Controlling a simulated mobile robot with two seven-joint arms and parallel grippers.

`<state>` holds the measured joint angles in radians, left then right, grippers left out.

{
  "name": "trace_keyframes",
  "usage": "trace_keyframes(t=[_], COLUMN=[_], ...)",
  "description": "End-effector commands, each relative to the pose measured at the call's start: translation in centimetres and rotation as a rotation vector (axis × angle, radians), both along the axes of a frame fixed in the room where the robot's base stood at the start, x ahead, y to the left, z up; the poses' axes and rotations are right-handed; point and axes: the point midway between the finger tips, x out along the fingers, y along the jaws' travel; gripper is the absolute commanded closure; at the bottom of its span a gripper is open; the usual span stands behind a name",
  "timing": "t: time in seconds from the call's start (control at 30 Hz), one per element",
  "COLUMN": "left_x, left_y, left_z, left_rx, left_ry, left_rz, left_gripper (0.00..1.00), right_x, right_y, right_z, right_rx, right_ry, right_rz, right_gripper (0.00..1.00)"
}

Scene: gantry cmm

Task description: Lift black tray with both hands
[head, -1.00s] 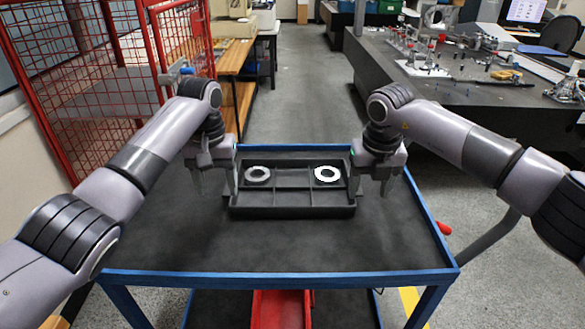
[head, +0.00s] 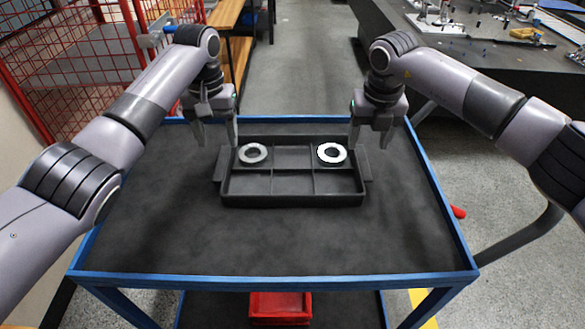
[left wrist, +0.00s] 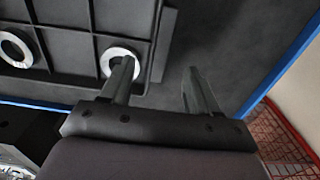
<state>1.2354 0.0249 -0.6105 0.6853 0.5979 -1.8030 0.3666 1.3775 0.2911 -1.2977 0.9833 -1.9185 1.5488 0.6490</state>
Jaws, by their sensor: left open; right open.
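The black tray (head: 293,199) rests on the dark top of a blue-edged cart. It has raised walls, inner dividers and a small ledge at each short side. Two light metal rings, the left ring (head: 252,153) and the right ring (head: 332,153), lie in its rear compartments. My left gripper (head: 217,142) is open and empty by the tray's rear left corner. In the left wrist view its fingers (left wrist: 160,85) overlap a tray corner and the cart top; their height is unclear. My right gripper (head: 371,145) is open and empty by the rear right corner.
The cart top (head: 280,240) is clear around the tray, with a low blue rim (head: 270,281). A red mesh fence (head: 80,60) stands at left. A dark bench (head: 480,80) with small fixtures is at right. A red bin (head: 280,306) sits below.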

Motion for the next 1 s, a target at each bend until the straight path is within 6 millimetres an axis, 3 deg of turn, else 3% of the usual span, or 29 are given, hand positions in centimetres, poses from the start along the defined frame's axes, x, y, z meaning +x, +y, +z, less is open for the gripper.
trace_keyframes(t=[0.4, 0.8, 0.83, 1.0], left_x=[-0.1, 0.0, 0.0, 0.0], left_y=[0.0, 0.0, 0.0, 0.0], left_z=[-5.7, -6.5, -6.5, -6.5], left_rx=[0.000, 0.000, 0.000, 0.000], left_ry=[0.005, 0.002, 0.002, 0.002], left_rz=[0.001, 0.000, 0.000, 0.000], left_gripper=[0.39, 0.39, 0.43, 0.98], right_x=[0.6, 0.7, 0.7, 0.8], right_y=[0.1, 0.0, 0.0, 0.0], right_z=[-5.6, -6.4, -6.4, -6.4], right_rx=[0.000, 0.000, 0.000, 0.000], right_ry=[0.002, 0.000, 0.000, 0.000], right_rz=[0.000, 0.001, 0.001, 0.001], right_gripper=[0.39, 0.39, 0.43, 0.98])
